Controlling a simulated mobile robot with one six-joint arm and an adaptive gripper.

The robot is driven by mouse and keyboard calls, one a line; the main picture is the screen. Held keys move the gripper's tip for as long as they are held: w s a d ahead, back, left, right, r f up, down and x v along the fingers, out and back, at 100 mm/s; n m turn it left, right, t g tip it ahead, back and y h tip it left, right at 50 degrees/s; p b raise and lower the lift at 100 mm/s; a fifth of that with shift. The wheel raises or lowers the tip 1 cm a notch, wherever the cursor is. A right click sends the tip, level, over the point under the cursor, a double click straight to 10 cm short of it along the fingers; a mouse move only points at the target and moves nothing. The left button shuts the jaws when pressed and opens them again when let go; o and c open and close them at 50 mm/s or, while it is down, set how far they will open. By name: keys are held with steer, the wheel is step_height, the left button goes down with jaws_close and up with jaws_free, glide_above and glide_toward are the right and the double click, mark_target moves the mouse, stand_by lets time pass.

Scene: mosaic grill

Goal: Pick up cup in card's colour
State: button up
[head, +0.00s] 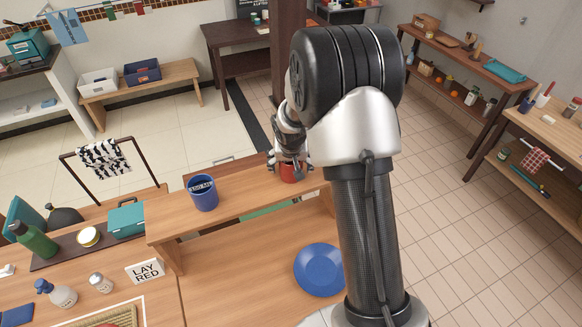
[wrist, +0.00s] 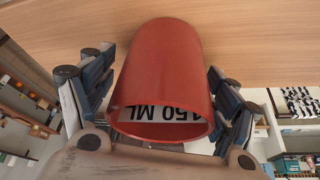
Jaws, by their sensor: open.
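The white card (head: 145,271) reads "LAY RED" and stands on the table at the lower left. A red cup (head: 288,173) stands on the raised wooden shelf, partly hidden by my gripper and arm. My gripper (head: 289,164) is open, with its fingers on either side of the red cup. In the wrist view the red cup (wrist: 165,75) fills the space between the spread fingers (wrist: 160,105), its rim towards the camera and a "150 ML" label inside. Whether the fingers touch it, I cannot tell. A blue cup (head: 203,193) with a label stands left on the same shelf.
A blue plate (head: 320,269) lies on the table in front of the shelf (head: 245,195). A teal box (head: 126,218), green bottle (head: 35,240) and spray bottle (head: 57,292) stand at left. The shelf between the cups is clear.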

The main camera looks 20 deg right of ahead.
steer(key=shift+c, duration=0.5)
steer(key=c, duration=1.2)
